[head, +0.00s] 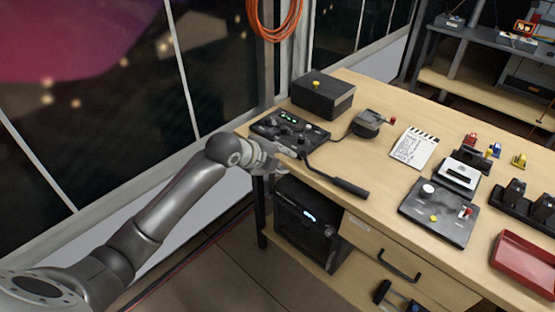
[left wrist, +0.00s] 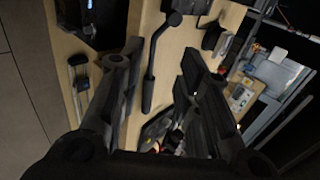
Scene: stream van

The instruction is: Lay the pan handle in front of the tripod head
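The pan handle (head: 340,180), a black grip on a thin bent rod, lies along the front left edge of the wooden desk. It also shows in the left wrist view (left wrist: 149,88), seen through the gap between the fingers. A dark block with a red knob (head: 367,124), which looks like the tripod head, stands farther back on the desk. My left gripper (head: 282,159) is at the desk's front left edge, beside the rod end of the handle. Its fingers (left wrist: 160,58) are apart, with nothing held between them. My right gripper is not in view.
A black control panel with green lights (head: 288,128) and a black box (head: 323,95) stand at the desk's left end. Bare desk lies around the handle.

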